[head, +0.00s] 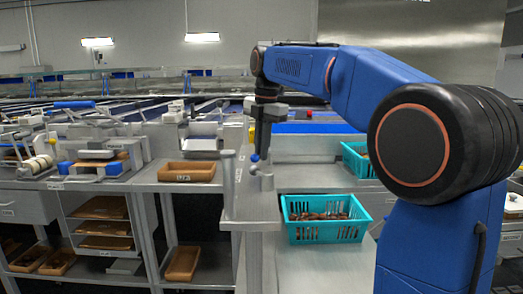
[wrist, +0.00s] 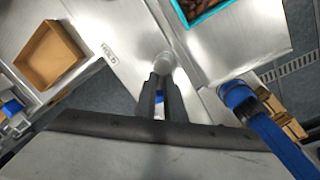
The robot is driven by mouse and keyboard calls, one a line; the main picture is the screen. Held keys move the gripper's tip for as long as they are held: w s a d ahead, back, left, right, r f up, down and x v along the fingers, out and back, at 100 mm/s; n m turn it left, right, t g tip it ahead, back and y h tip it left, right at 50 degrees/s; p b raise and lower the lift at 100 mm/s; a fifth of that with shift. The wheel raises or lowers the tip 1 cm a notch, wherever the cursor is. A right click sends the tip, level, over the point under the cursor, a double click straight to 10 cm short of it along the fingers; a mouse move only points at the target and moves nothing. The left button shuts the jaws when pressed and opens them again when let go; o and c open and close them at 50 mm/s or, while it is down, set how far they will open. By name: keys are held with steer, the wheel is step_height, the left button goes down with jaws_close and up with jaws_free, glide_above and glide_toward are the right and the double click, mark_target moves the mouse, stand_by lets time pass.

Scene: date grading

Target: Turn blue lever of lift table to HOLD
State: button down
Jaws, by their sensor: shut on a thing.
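My gripper (head: 261,152) points down at the corner post of the lift table (head: 300,262) in the head view. It is shut on the blue lever (head: 255,158), whose small blue end shows beside the fingers. In the wrist view my gripper (wrist: 160,100) has its fingers close together at a round grey post (wrist: 163,62), with a bit of blue between them. Most of the lever is hidden by the fingers. A HOLD label (wrist: 110,53) lies on the metal surface, up and left of the fingers. I cannot tell exactly where the lever points.
A teal crate of dates (head: 328,241) stands on the lift table, right of my gripper. A second teal crate (head: 352,148) is behind it. A tan tray (head: 187,180) lies on the bench to the left. Shelves with tan trays (head: 103,243) are at lower left.

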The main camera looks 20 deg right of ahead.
steer(key=shift+m, duration=0.3)
steer(key=m, duration=0.2)
steer(key=w+m, duration=0.1)
steer(key=shift+a+m, duration=0.25)
steer(key=shift+m, duration=0.15)
steer(key=m, duration=0.2)
steer(key=w+m+h, duration=0.1)
steer(key=m, duration=0.4)
steer(key=w+m, duration=0.1)
steer(key=m, duration=0.2)
steer(key=shift+d, duration=0.2)
steer(key=m, duration=0.3)
steer(key=d+m, duration=0.1)
steer(key=m, duration=0.1)
steer(key=shift+w+g+h, duration=0.3)
steer(key=shift+w+h, duration=0.1)
steer(key=shift+m, duration=0.3)
steer(key=c, duration=1.9)
jaws_free()
steer(key=shift+o, duration=0.2)
